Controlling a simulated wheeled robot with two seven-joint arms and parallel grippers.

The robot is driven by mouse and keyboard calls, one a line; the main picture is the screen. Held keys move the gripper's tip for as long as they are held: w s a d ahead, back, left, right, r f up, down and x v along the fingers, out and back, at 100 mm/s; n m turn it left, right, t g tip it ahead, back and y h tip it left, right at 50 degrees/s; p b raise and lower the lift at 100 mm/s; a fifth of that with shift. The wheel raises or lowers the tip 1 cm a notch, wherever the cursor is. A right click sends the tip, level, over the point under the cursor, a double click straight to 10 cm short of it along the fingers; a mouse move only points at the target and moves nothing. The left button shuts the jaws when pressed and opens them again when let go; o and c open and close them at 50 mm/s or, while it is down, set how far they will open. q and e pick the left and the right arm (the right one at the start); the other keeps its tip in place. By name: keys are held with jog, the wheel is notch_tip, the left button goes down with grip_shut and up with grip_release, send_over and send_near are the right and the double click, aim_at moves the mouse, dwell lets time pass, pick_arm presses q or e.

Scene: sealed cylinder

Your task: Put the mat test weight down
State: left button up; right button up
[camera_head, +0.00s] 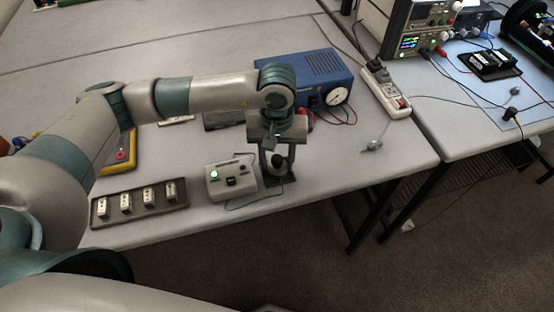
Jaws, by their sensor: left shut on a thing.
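My left gripper (278,162) points down near the front edge of the table. It is shut on the mat test weight (279,163), a small dark, metallic-looking piece partly hidden between the fingers. A small black mat (284,180) lies right under the gripper. I cannot tell whether the weight touches the mat or hangs just above it. A white box with a green light (231,180) stands just left of the mat, with a thin cable near it. My right gripper is not in view.
A dark tray (140,213) with several small white blocks sits at the front left. A blue unit with a dial (307,75) stands behind the gripper. A power strip (386,91) lies to the right. Clear table lies right of the mat, up to the front edge.

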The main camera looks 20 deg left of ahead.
aim_at(277, 157)
pick_arm(q)
jog(key=o, duration=1.5)
jog(key=shift+o, duration=0.2)
jog(key=shift+r, duration=0.1)
jog(key=shift+r+p, duration=0.15)
jog(key=shift+p, duration=0.25)
notch_tip(277, 157, up, 11)
jog(key=b, duration=0.4)
jog(key=shift+b, duration=0.4)
jog(key=shift+r, duration=0.5)
